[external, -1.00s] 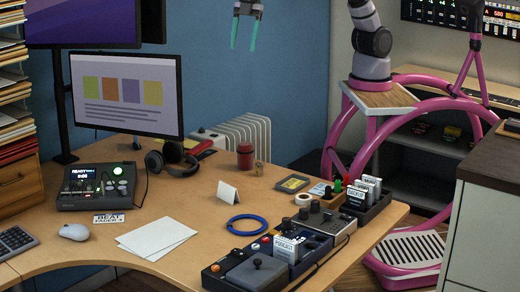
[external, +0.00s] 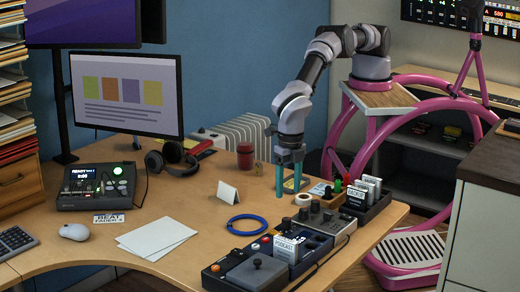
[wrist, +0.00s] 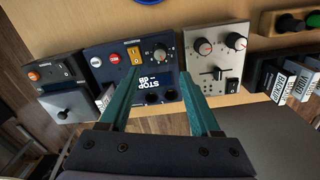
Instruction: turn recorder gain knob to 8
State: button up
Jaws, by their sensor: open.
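My gripper (external: 288,188) is open and empty, pointing down with teal fingers above the right part of the desk. In the wrist view my gripper (wrist: 166,82) has its fingers apart, over the lower part of a dark blue panel (wrist: 112,58). That panel has a grey knob (wrist: 159,53) with a dial, an orange rocker switch (wrist: 134,54), and white and red buttons. No label naming the recorder is readable. My fingers touch no knob.
Another unit (wrist: 64,100) with a joystick and switch lies left of the blue panel. White-labelled cards (wrist: 285,85) stand in a dark holder at the right.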

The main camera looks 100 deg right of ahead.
aim_at(289, 226)
notch_tip(289, 226, down, 9)
jog(key=shift+w+f, duration=0.1)
jog(key=shift+f, duration=0.05)
jog(key=shift+c, duration=0.3)
grip_shut()
